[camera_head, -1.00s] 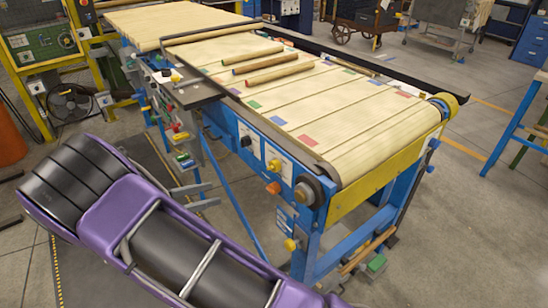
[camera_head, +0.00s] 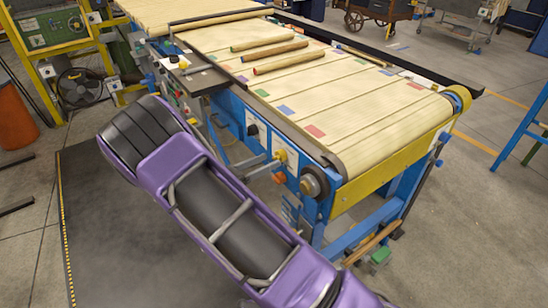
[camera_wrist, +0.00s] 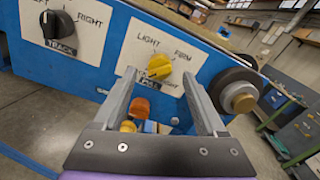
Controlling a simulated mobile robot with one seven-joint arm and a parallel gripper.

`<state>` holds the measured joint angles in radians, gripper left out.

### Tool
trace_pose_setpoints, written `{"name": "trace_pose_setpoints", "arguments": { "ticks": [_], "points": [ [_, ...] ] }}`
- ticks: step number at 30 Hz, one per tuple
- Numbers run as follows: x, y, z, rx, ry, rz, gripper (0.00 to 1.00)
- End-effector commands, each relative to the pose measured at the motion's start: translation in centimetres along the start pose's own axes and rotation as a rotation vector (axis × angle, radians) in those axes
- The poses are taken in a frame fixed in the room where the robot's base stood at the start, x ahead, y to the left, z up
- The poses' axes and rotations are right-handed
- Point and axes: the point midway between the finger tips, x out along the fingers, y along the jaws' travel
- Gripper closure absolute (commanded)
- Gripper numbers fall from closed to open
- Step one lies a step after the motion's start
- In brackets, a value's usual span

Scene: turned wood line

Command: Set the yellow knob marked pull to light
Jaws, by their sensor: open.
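The yellow knob (camera_wrist: 159,66) sits on a white plate (camera_wrist: 130,62) on the blue side panel. LIGHT is printed at its upper left, FIRM at its upper right, and PULL below, partly covered. The way its grip points is hard to tell; it seems to lean toward the upper right. My gripper (camera_wrist: 160,76) is open, with one finger on each side of the knob in the wrist view. Contact cannot be made out. In the head view the knob (camera_head: 281,155) shows at the tips of my gripper (camera_head: 275,163).
A black TRACK knob (camera_wrist: 57,25) is to the left. An orange button (camera_wrist: 139,107) lies below the yellow knob, between my fingers in the picture. A round roller end (camera_wrist: 239,96) juts out close to the right finger. Several wooden rods (camera_head: 265,47) lie on the belt (camera_head: 385,105).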

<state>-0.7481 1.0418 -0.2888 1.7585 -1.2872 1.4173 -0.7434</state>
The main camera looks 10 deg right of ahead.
Motion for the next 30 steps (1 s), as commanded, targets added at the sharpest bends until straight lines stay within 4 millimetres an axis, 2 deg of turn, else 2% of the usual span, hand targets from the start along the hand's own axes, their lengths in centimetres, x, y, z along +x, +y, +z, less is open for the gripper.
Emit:
{"name": "trace_pose_setpoints", "arguments": {
  "ticks": [3, 6, 18, 30],
  "points": [
    [1.8, -0.1, 0.0, 0.0, 0.0, -0.003, 0.26],
    [2.8, 0.0, 0.0, 0.0, 0.0, -0.001, 0.26],
    [3.4, 0.0, 0.0, 0.0, 0.0, 0.0, 0.28],
    [3.4, 0.0, 0.0, 0.0, 0.0, 0.0, 1.0]
  ]
}}
